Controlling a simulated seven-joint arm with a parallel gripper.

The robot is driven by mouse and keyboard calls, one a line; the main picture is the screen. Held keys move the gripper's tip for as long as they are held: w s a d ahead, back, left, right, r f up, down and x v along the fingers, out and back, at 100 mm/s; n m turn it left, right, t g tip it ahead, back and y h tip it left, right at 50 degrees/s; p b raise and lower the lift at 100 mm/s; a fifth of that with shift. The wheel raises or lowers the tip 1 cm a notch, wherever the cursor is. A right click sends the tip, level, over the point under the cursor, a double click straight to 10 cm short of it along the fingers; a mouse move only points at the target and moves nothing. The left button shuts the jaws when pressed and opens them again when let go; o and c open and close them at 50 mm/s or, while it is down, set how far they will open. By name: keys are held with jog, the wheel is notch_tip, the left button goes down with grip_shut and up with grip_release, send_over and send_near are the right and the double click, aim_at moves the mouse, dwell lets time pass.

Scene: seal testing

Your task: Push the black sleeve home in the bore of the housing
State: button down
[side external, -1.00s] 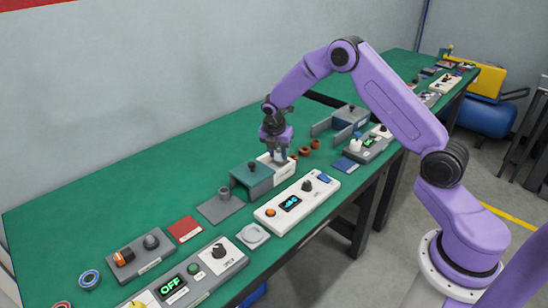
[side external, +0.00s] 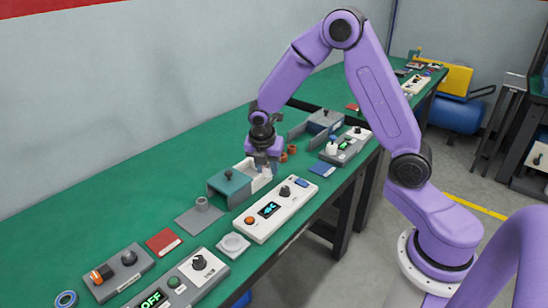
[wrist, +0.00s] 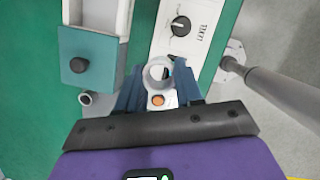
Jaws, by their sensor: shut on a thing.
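My gripper (wrist: 158,78) is shut on a grey, ring-shaped hollow piece (wrist: 158,66), seen end-on between the blue fingers in the wrist view. In the side view my gripper (side external: 266,161) is beside the open white drawer (side external: 255,176) of a teal box (side external: 229,187), on the control panel's side. The inside of the held piece is unclear.
A white control panel (side external: 258,228) with a black knob and orange button lies close to my gripper. Copper-brown rings (side external: 291,149) and a grey open bracket (side external: 321,122) stand behind.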

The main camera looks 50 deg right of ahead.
jog(key=s+a+f, duration=0.1)
jog(key=a+f, duration=0.1)
jog(key=a, duration=0.4)
jog(key=a+f, duration=0.2)
jog(key=a, duration=0.4)
jog(key=s+a+f, duration=0.1)
jog(key=a+f, duration=0.1)
jog(key=a, duration=0.4)
jog(key=shift+s, duration=0.3)
jog(key=shift+a+f, duration=0.1)
jog(key=shift+f, duration=1.95)
jog(key=shift+f, duration=0.45)
grip_release()
jog(key=shift+v, duration=2.75)
jog(key=shift+r, duration=0.15)
